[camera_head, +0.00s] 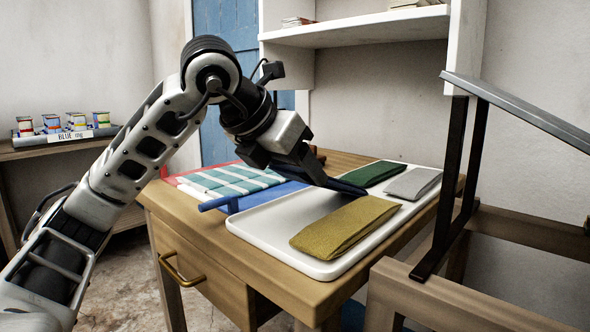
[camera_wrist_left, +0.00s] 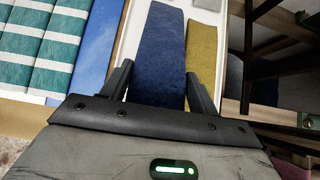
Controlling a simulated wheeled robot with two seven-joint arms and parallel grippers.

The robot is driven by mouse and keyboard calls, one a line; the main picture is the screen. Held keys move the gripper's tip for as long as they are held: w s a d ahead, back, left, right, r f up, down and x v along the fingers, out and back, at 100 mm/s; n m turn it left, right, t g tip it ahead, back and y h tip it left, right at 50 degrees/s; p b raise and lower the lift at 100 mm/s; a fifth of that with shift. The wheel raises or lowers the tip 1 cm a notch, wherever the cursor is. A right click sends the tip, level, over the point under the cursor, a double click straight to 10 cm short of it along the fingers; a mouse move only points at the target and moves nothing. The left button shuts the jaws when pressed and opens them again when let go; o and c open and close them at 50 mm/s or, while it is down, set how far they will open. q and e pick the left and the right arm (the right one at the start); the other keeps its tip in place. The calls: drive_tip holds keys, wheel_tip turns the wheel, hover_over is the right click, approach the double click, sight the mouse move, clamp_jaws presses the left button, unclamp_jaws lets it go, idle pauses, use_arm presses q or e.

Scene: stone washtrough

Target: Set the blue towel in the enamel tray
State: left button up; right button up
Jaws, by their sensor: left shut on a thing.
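The enamel tray (camera_head: 262,232) is white with a low rim and lies on the wooden table. A mustard towel (camera_head: 345,228), a green towel (camera_head: 372,174) and a grey towel (camera_head: 412,184) lie in it. My left gripper (camera_head: 322,180) is over the tray, pointing down and right, shut on the dark blue towel (camera_wrist_left: 160,50). In the head view only a dark end of the blue towel (camera_head: 346,187) shows past the fingers. In the left wrist view it runs beside the mustard towel (camera_wrist_left: 202,55). I cannot tell whether it touches the tray. My right gripper is not in view.
Green-and-white striped towels (camera_head: 232,180) lie left of the tray, beside a blue surface (camera_head: 270,195). A wooden frame with dark metal bars (camera_head: 465,180) stands close on the right. A white shelf (camera_head: 360,28) hangs behind. Cans (camera_head: 76,121) stand on a far-left bench.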

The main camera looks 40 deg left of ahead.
use_arm(q)
drive_tip(key=shift+f, duration=0.1)
drive_tip(key=o, duration=0.8)
drive_tip(key=shift+o, duration=0.2)
drive_tip(key=shift+r, duration=0.3)
drive_tip(key=p+v, duration=0.4)
drive_tip(key=v, duration=0.7)
drive_tip(key=shift+s+r, duration=0.2)
drive_tip(key=shift+s, duration=0.15)
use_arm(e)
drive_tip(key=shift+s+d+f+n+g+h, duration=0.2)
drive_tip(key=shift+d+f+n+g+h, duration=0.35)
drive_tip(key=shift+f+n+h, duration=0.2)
use_arm(q)
drive_tip(key=shift+a, duration=0.1)
